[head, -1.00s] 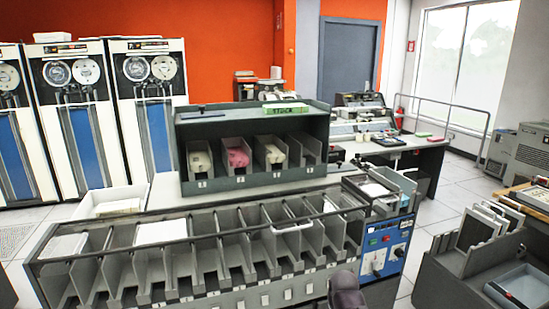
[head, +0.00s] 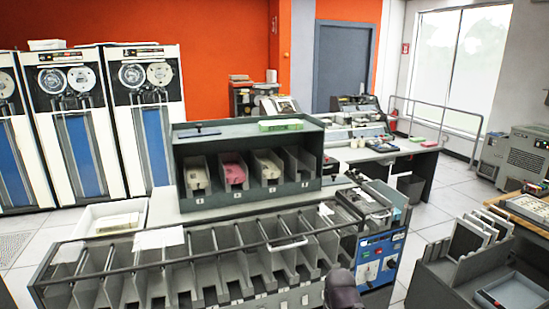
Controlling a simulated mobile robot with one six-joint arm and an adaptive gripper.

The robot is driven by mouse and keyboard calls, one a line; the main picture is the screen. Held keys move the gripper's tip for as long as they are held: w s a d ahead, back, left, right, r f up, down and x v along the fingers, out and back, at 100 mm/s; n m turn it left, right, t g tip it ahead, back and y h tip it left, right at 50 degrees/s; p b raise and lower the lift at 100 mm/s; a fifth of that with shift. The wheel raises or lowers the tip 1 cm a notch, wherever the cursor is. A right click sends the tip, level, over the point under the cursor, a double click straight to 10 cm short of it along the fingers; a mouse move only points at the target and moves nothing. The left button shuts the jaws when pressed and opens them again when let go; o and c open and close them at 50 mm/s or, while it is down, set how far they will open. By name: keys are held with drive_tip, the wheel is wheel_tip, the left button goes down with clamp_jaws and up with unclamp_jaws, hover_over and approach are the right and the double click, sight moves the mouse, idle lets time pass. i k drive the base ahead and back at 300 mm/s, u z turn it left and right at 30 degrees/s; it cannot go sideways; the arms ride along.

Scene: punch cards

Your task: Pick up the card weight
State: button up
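No object is clearly identifiable as the card weight. A pale, handle-shaped piece (head: 288,244) lies across the pockets of the grey card sorter (head: 240,292), right of the middle; I cannot tell whether it is the weight. A dark rounded shape (head: 342,288), apparently part of my arm, shows at the bottom edge in front of the sorter. My gripper's fingers do not show.
A dark rack (head: 250,200) with several numbered slots stands behind the sorter, with a green box (head: 281,125) on top. A white tray (head: 88,222) is left of it. A grey card unit (head: 440,282) stands at right. Floor shows between it and the sorter.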

sight(334, 181)
drive_tip(key=k, duration=0.65)
drive_tip(key=z, duration=0.55)
drive_tip(key=i, duration=1.8)
drive_tip(key=u, duration=0.55)
